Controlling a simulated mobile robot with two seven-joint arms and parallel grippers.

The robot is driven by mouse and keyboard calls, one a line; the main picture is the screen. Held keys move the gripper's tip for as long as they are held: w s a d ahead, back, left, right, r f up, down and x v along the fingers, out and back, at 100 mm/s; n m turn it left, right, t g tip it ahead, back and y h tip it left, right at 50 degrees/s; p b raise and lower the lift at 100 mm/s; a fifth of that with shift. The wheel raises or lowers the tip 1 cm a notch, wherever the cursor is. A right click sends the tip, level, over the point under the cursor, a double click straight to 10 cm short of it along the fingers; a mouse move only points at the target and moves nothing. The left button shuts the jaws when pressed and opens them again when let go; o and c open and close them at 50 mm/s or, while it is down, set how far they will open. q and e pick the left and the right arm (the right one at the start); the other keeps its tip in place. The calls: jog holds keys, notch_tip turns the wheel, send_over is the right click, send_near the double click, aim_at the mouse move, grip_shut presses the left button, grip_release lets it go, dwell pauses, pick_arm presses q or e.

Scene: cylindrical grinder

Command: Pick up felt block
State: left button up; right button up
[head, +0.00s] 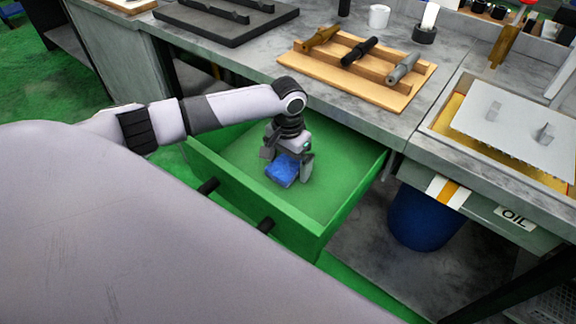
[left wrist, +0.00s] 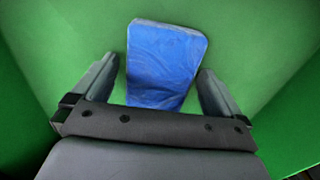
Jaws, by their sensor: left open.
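The felt block is a blue block (head: 283,170) lying on the floor of an open green drawer (head: 335,190). My left gripper (head: 287,170) is down inside the drawer with its fingers around the block. In the left wrist view, the blue block (left wrist: 165,62) lies between the two open fingers of the left gripper (left wrist: 158,85), with a gap visible on each side. The block's near end is hidden behind the gripper body. My right gripper is not in view.
The drawer's green walls stand close around the gripper. Above it, the grey bench (head: 270,62) carries a wooden rack (head: 385,92) with several tools.

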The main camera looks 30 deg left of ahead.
pick_arm(q)
jog(key=c, duration=1.1)
jog(key=shift+o, duration=0.2)
jog(key=shift+r, duration=0.1)
